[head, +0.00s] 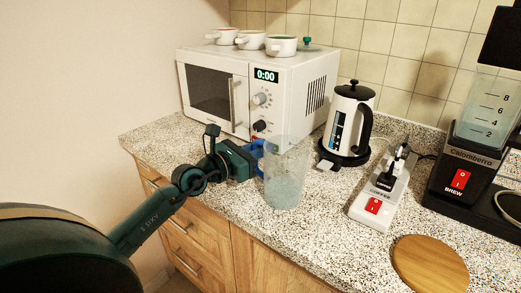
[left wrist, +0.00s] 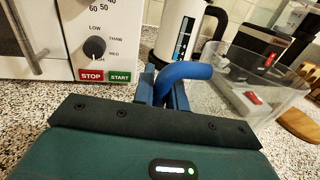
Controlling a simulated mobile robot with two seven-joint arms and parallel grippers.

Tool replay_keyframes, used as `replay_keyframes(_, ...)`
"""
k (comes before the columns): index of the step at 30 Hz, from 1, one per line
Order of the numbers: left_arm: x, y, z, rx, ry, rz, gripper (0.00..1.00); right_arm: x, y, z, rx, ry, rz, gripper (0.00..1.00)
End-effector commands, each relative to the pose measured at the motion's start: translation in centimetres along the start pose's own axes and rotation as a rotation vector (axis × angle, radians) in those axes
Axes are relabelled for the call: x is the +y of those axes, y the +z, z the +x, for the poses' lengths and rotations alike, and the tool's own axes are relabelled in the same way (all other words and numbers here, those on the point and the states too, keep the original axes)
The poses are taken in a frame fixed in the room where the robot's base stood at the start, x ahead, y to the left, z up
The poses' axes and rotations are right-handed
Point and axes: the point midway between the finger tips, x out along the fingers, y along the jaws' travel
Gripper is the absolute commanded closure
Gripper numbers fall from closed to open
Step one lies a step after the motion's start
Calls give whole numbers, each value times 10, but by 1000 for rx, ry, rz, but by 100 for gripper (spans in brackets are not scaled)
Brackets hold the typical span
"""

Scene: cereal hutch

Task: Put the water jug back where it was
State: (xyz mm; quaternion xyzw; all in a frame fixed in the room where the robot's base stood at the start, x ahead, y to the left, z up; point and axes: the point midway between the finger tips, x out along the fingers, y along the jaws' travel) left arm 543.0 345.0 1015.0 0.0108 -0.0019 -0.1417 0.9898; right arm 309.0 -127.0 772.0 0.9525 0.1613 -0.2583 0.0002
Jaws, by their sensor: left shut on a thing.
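The water jug (head: 285,175) is a clear, open-topped pitcher with a blue handle, upright at the counter's front, before the microwave's right side. I cannot tell whether its base touches the counter. My left gripper (head: 255,158) comes in from the left and is shut on the blue handle. In the left wrist view, the fingers (left wrist: 168,92) close around the blue handle (left wrist: 185,70), and the jug's clear body (left wrist: 245,95) is to the right. My right gripper is not in view.
A white microwave (head: 260,95) with several small pots on top stands behind. A white kettle (head: 348,115), a grinder-like device (head: 380,195), a coffee maker (head: 465,165) and a round wooden board (head: 430,265) are to the right. Bare speckled counter (head: 305,230) lies in front.

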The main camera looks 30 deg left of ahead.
Motion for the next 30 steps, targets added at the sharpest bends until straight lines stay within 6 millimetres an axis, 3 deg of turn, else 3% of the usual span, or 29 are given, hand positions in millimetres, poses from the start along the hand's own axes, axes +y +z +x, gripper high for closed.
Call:
replay_keyframes(7,0,-1,0,-4,0,-2,100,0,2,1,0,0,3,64)
replay_keyframes(8,0,-2,0,0,0,0,84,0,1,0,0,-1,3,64)
replay_keyframes(15,0,-1,0,0,0,-1,64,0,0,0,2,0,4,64)
replay_keyframes(24,0,2,0,0,0,0,64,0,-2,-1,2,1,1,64)
replay_keyframes(30,0,-3,-24,4,0,-1,64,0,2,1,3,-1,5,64)
